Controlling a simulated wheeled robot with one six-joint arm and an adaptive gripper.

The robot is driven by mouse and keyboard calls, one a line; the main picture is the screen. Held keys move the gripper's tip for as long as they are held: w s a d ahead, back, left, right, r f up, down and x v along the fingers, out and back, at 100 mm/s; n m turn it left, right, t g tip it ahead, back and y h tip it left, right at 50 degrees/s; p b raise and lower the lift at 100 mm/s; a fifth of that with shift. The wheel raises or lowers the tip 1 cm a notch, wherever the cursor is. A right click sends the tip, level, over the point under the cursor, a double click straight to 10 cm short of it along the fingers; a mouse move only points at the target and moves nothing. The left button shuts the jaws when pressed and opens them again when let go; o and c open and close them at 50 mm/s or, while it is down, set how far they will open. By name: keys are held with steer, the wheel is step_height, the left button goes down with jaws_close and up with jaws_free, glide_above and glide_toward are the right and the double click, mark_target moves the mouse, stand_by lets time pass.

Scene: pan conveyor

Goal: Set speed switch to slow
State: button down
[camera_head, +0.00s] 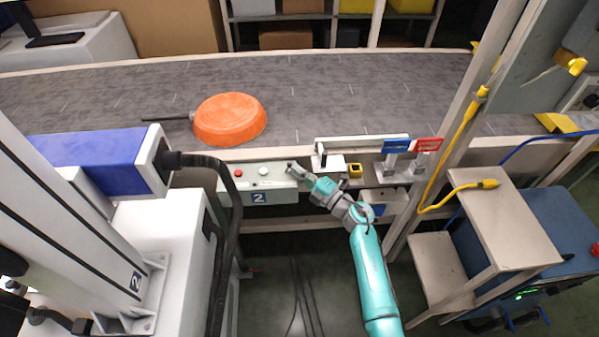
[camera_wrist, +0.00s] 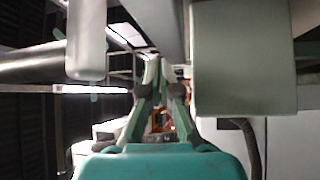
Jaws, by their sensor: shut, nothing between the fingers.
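A pale control box (camera_head: 232,185) marked "2" is on the front side of the conveyor in the head view. It carries a red button (camera_head: 238,173) and a white button (camera_head: 263,171). My gripper (camera_head: 291,168) is shut and empty at the right end of this box, close to its face; I cannot tell whether it touches. I cannot make out the speed switch; the gripper may cover it. In the wrist view my gripper's fingers (camera_wrist: 163,68) come together beside a large pale box-like surface (camera_wrist: 243,60).
An orange pan (camera_head: 230,119) lies upside down on the grey conveyor belt (camera_head: 340,95), its handle to the left. Right of my gripper are a small yellow-edged block (camera_head: 355,170) and blue (camera_head: 396,146) and red (camera_head: 428,145) tags on stands. A rounded pale post (camera_wrist: 86,40) is close in the wrist view.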

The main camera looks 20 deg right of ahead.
steer(key=shift+a+r+n+g, duration=0.25)
steer(key=shift+r+n+g, duration=0.1)
steer(key=shift+n+g, duration=0.3)
steer(key=shift+w+a+r+n+g+h, duration=0.1)
steer(key=shift+a+r+n+g+h, duration=0.15)
steer(key=shift+n+g+h, duration=0.15)
steer(key=shift+w+a+r, duration=0.2)
steer(key=shift+a+r, duration=0.15)
steer(key=shift+a, duration=0.35)
steer(key=shift+d, duration=0.1)
